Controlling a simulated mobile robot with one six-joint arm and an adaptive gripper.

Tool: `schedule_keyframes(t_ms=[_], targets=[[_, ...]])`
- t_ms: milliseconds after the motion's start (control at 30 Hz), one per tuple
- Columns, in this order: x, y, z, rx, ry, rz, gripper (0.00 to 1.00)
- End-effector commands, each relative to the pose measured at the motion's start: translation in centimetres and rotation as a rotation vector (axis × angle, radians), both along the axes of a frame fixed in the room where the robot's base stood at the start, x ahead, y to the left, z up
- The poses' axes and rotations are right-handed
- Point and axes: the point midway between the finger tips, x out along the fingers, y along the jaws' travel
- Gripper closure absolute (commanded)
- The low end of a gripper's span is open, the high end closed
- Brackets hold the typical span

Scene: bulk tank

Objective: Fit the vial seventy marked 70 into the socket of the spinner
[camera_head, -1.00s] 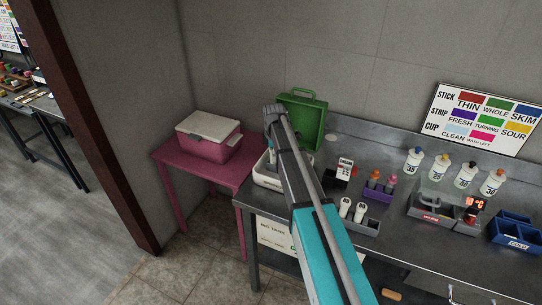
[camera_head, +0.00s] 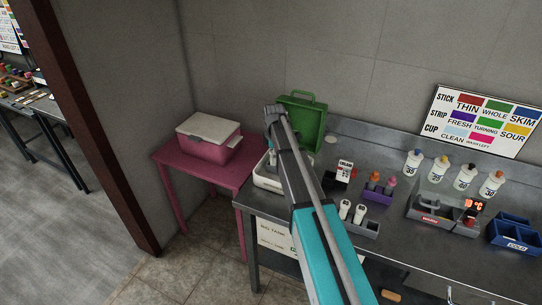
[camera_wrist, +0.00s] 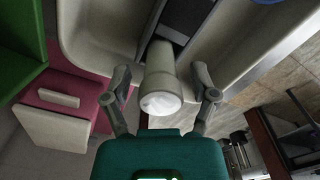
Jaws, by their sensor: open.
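A pale cylindrical vial (camera_wrist: 160,92) with a white round end stands between the fingers of my gripper (camera_wrist: 162,82) in the wrist view. The fingers are open, one on each side of it, with gaps visible. Its marking is not visible, so I cannot tell if it is the 70. Its far end meets a dark strip in a white open-topped housing (camera_wrist: 92,40), which may be the spinner. This housing also shows in the head view (camera_head: 266,183), partly behind my arm. Two white marked vials (camera_head: 345,208) (camera_head: 360,213) stand in a grey rack (camera_head: 370,230); their numbers are unclear.
A green case (camera_head: 303,118) stands open behind the housing. A pink table (camera_head: 178,160) with a pink and white box (camera_head: 210,145) is at left. A purple rack (camera_head: 377,196), several bottles (camera_head: 465,177), a unit with a red display (camera_head: 452,213) and blue bins (camera_head: 515,230) stand rightward.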

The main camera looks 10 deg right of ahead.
Motion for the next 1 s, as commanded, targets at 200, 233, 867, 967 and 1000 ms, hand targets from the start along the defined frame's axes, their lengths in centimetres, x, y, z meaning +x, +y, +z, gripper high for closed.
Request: schedule_keyframes(t_ms=[200, 233, 867, 967, 1000], targets=[[0.0, 0.0, 2.0, 0.0, 0.0, 0.0, 0.24], [0.0, 0.0, 2.3, 0.0, 0.0, 0.0, 0.24], [0.0, 0.1, 7.5, 0.0, 0.0, 0.001, 0.24], [0.0, 0.1, 8.3, 0.0, 0.0, 0.001, 0.24], [0.0, 0.1, 8.7, 0.0, 0.0, 0.001, 0.24]])
